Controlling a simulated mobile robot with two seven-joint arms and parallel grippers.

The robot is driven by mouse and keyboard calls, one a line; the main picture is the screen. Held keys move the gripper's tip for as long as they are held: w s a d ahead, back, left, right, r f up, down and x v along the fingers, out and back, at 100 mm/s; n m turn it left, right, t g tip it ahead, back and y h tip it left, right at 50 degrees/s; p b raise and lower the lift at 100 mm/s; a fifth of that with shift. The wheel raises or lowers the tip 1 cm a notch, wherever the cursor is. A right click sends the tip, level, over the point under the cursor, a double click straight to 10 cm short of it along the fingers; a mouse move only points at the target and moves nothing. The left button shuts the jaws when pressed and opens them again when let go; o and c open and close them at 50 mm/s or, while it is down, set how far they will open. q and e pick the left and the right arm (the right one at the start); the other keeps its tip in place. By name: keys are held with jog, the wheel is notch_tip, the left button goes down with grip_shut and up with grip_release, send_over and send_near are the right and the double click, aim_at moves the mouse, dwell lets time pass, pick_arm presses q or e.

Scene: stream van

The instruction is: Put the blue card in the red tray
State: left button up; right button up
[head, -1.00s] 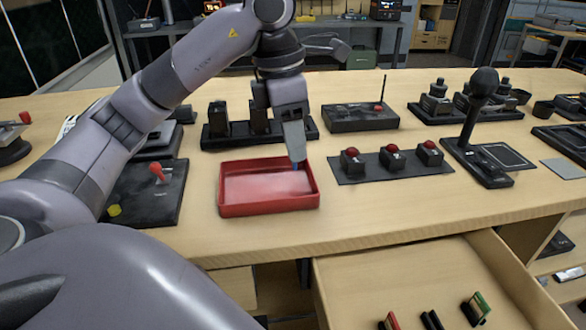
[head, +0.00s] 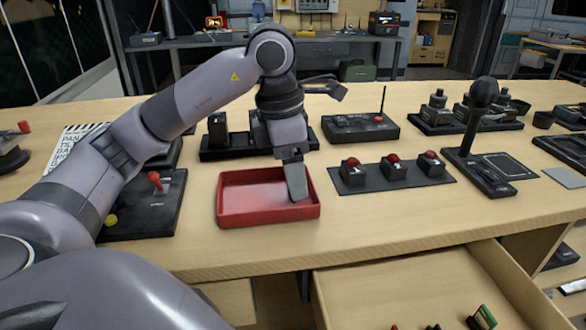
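The red tray (head: 262,222) sits on the wooden table in the middle of the head view. My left gripper (head: 298,188) points down into the right side of the tray, with its fingertips below the rim height and close to the right wall. I see its fingers edge-on, so I cannot tell whether they are open or shut. The blue card does not show now; the fingers or the tray wall may hide it. My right gripper is not in view.
A panel (head: 390,174) with three red buttons lies right of the tray, and a black joystick box (head: 147,205) stands to its left. A black rack (head: 222,140) is behind it. An open drawer (head: 400,290) with a green-edged card (head: 485,317) is at the front right.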

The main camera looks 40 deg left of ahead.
pick_arm(q)
jog(key=shift+r, duration=0.55)
notch_tip(320, 180, up, 11)
jog(key=s+a+p, duration=0.1)
jog(key=p, duration=0.4)
jog(key=shift+s, duration=0.2)
